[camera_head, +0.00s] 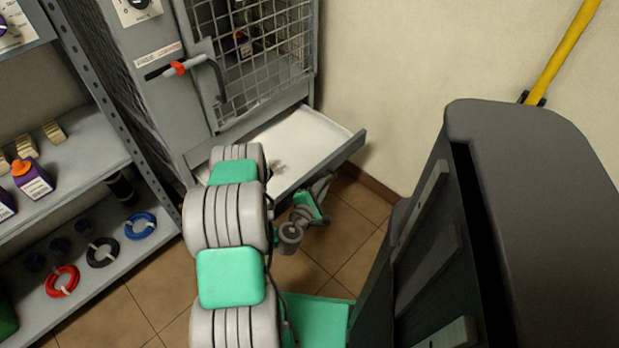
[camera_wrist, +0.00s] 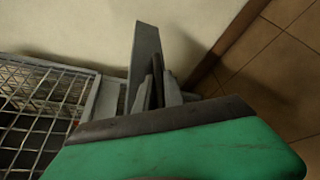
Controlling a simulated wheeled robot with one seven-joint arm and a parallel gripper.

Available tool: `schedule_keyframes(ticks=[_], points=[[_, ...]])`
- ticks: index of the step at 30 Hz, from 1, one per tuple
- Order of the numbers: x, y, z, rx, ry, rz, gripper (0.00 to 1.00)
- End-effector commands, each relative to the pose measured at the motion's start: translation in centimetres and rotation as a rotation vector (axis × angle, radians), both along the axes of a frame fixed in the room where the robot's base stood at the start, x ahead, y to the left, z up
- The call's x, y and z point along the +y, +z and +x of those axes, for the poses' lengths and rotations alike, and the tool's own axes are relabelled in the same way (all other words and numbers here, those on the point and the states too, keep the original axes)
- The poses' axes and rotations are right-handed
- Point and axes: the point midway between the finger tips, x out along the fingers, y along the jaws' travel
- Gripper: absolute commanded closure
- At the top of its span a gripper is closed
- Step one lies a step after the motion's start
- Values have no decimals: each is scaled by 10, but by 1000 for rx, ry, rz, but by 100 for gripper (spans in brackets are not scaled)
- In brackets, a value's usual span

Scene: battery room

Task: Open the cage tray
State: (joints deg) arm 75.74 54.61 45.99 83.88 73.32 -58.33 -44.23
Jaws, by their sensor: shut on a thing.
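The cage tray (camera_head: 306,138) is a shallow grey drawer with a pale bottom. It sticks out from under the mesh cage (camera_head: 262,60) in the head view, pulled partly out. My gripper (camera_head: 318,192) is at the tray's front face, low and to the right of my arm. In the wrist view my gripper (camera_wrist: 157,90) is shut on the tray's handle, against the grey front panel (camera_wrist: 146,52). The handle itself is mostly hidden between the fingers. The mesh cage also shows in the wrist view (camera_wrist: 40,110), at the left.
A shelf unit (camera_head: 75,140) with bottles and coiled cables (camera_head: 62,281) stands at the left. The cage door has a handle with a red part (camera_head: 178,68). A bare wall (camera_head: 390,70) is behind the tray. Tiled floor (camera_head: 350,235) is free right of my gripper.

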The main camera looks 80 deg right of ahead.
Motion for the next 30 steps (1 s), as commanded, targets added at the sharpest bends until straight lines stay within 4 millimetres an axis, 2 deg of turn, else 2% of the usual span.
schedule_keyframes(ticks=[3,14,15,18,26,30], points=[[5,-1,-7,0,-4,2,100],[6,-1,-8,0,-1,0,100],[6,-1,-8,0,-1,0,87],[5,-1,-8,0,-1,0,78],[6,0,-6,1,2,0,78],[21,3,-1,1,3,4,78]])
